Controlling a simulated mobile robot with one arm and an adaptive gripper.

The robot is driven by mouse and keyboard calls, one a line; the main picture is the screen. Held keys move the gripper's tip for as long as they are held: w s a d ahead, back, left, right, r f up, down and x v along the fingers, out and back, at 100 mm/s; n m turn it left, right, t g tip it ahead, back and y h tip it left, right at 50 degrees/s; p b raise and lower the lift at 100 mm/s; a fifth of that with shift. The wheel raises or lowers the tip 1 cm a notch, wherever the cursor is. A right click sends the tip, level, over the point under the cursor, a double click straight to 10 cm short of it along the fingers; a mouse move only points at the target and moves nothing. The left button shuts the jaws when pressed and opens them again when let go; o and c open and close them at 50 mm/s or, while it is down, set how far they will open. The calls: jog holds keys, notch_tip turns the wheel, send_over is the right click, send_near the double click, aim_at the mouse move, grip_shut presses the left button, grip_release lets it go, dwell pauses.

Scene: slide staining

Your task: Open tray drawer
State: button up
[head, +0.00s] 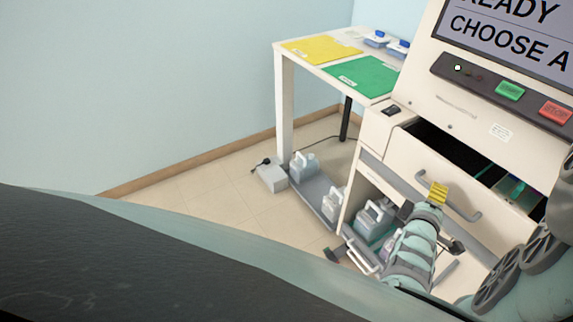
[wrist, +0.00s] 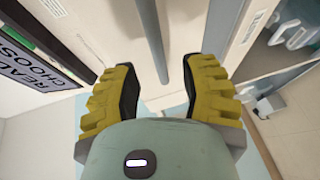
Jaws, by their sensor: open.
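The tray drawer (head: 405,153) is in the cream machine and stands partly pulled out, with a dark gap above its front. Its grey bar handle (head: 469,214) runs across the front. My gripper (head: 437,192) is at the handle and hides its middle. In the wrist view, my gripper (wrist: 163,72) is open, its yellow fingers apart. The handle bar (wrist: 187,45) shows between them, nearer the right finger. I cannot tell whether either finger touches it. Slides or racks inside the drawer (head: 512,187) are only partly visible.
Below the drawer, an open lower bay holds jugs (head: 374,218). More jugs (head: 303,165) stand on a low grey tray at left. A white table (head: 284,100) carries yellow and green mats. Green and red buttons (head: 510,91) sit above the drawer.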

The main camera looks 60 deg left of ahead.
jog(key=x, duration=0.3)
jog(key=shift+w+b, duration=0.25)
jog(key=shift+b, duration=0.1)
jog(key=shift+w+a, duration=0.15)
jog(key=shift+w, duration=0.25)
jog(key=shift+s, duration=0.1)
grip_shut()
